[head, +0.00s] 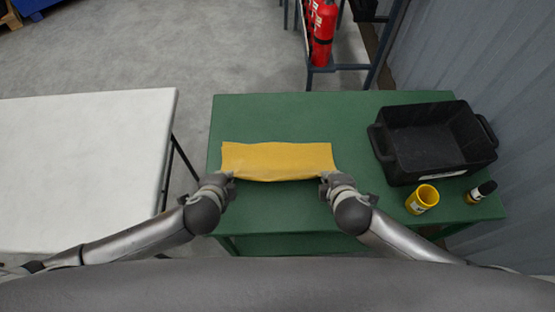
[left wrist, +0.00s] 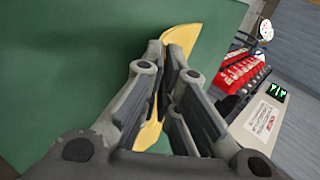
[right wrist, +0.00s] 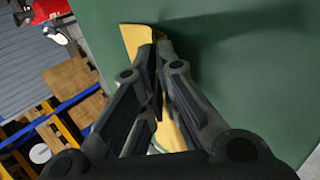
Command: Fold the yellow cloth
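The yellow cloth (head: 277,160) lies as a wide, short strip on the green table (head: 290,115), with its long sides running left to right. My left gripper (head: 231,176) is at its near left corner and my right gripper (head: 324,179) at its near right corner. In the left wrist view the fingers (left wrist: 168,62) are close together, with cloth (left wrist: 184,37) showing past the tips and below them. In the right wrist view the fingers (right wrist: 160,58) are also nearly together on the cloth (right wrist: 137,38). The cloth between the fingertips is mostly hidden.
A black bin (head: 432,140) stands on the table's right side. A yellow cup (head: 423,199) and a small dark bottle (head: 480,192) stand in front of it. A white table (head: 85,165) is at left. A red extinguisher (head: 321,35) stands on a rack behind.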

